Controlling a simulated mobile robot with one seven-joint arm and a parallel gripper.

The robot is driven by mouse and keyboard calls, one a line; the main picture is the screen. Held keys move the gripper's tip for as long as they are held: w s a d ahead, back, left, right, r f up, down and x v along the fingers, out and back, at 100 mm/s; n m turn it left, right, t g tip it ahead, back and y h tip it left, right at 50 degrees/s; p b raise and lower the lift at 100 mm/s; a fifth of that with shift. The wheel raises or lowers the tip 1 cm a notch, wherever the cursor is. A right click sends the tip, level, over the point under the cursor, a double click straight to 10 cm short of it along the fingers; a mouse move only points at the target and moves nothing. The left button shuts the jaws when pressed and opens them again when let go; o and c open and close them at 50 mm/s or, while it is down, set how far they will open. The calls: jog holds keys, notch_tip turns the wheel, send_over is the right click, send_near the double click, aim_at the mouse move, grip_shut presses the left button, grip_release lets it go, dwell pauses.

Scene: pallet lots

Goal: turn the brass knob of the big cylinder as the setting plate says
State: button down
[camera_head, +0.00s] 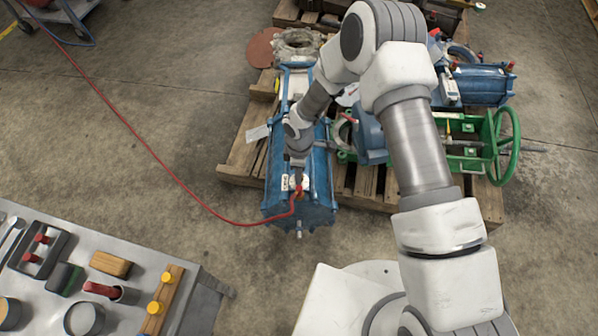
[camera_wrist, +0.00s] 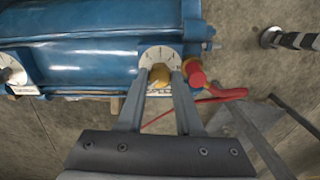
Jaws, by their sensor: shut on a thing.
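The big cylinder (camera_head: 322,178) is a blue body lying on the pallet in the head view, and it fills the top of the wrist view (camera_wrist: 90,50). The brass knob (camera_wrist: 160,74) sits at the centre of a pale round dial with dark marks (camera_wrist: 160,58). My gripper (camera_wrist: 159,80) reaches the near end of the cylinder, and its two fingers are shut on the brass knob, one on each side. A plate under the dial is mostly hidden by the fingers, and I cannot read it. In the head view my wrist hides the knob.
A red fitting (camera_wrist: 196,76) with a red hose (camera_head: 150,150) sits just right of the knob. Another dial (camera_wrist: 12,74) is at the left. A green-framed valve with a handwheel (camera_head: 505,145) lies on the pallet (camera_head: 240,160). A tool bench (camera_head: 135,285) stands at lower left.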

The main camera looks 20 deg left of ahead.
jog(key=shift+m, duration=0.3)
jog(key=m+b, duration=0.1)
jog(key=m, duration=0.2)
jog(key=shift+m, duration=2)
jog(key=c, duration=0.8)
grip_release()
jog(key=shift+c, duration=0.2)
jog(key=shift+r, duration=0.1)
